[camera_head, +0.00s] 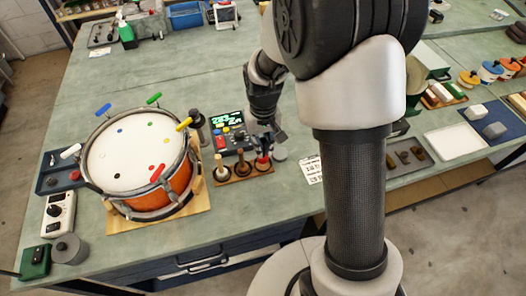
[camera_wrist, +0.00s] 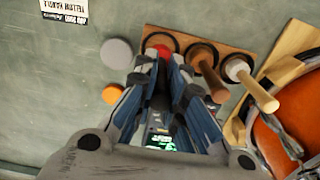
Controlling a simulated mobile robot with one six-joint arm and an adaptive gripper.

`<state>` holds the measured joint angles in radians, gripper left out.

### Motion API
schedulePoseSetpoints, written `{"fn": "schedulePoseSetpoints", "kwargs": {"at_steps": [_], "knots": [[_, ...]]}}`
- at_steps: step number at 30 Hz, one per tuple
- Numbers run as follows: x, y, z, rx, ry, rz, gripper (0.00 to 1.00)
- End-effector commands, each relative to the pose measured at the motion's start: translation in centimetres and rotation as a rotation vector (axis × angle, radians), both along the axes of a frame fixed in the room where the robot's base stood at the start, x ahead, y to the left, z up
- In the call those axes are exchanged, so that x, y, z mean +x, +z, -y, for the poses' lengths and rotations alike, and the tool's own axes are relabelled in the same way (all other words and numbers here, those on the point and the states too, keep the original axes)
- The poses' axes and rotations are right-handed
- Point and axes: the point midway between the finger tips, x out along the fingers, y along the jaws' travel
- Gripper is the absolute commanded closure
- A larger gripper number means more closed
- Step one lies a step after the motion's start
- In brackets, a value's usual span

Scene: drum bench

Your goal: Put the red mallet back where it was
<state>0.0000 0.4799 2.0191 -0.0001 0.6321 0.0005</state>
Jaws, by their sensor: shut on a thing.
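The red mallet (camera_wrist: 160,50) shows as a red head between my fingertips in the wrist view; most of it is hidden by the fingers. My gripper (camera_wrist: 162,64) is shut on it, over the end place of the wooden mallet rack (camera_wrist: 220,45). I cannot tell whether the mallet is seated in the rack or held just above it. In the head view my gripper (camera_head: 272,136) points down at the right end of the rack (camera_head: 241,178). A dark brown mallet (camera_wrist: 215,85) and a pale-headed mallet (camera_wrist: 259,92) stand in the other places.
The orange drum (camera_head: 180,187) with coloured marks stands left of the rack. A small display box (camera_head: 228,121) stands behind the rack. A grey disc (camera_wrist: 115,53) and an orange round thing (camera_wrist: 112,94) lie close beside my fingers. A printed card (camera_head: 311,170) lies to the right.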

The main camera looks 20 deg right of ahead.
Motion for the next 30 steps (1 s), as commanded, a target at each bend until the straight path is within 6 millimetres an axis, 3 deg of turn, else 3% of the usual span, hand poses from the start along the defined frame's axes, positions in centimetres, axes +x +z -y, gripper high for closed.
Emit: {"fn": "schedulePoseSetpoints", "kwargs": {"at_steps": [4,16,17,24,30], "knots": [[-0.1,-2.6,0.0,0.0,0.0,-0.003,1.0],[0.0,-3.0,0.0,0.0,0.0,0.0,1.0],[0.0,-3.0,0.0,0.0,0.0,0.0,0.88],[0.0,-2.9,0.0,0.0,0.0,0.0,0.72],[0.0,-2.9,0.0,0.0,0.0,0.0,0.69]]}}
